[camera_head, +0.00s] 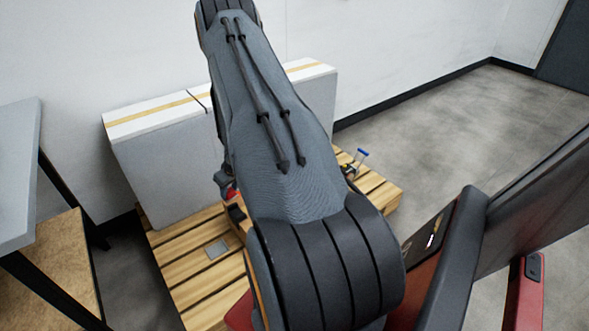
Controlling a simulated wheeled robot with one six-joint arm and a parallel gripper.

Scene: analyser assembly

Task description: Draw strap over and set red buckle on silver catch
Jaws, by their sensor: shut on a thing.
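My own raised arm fills the middle of the head view and covers most of the work area. My gripper's fingers and what they hold are hidden behind it. A small red piece (230,191), perhaps the red buckle, peeks out at the arm's left edge below a dark grey part. A flat grey-silver plate (216,248) lies on the wooden slats; I cannot tell whether it is the silver catch. No strap can be made out.
A slatted wooden pallet (180,270) carries large grey boxes with white tops (165,165) against the wall. A small blue-topped item (362,153) shows right of my arm. A table (18,165) stands at left. Grey floor at right is open.

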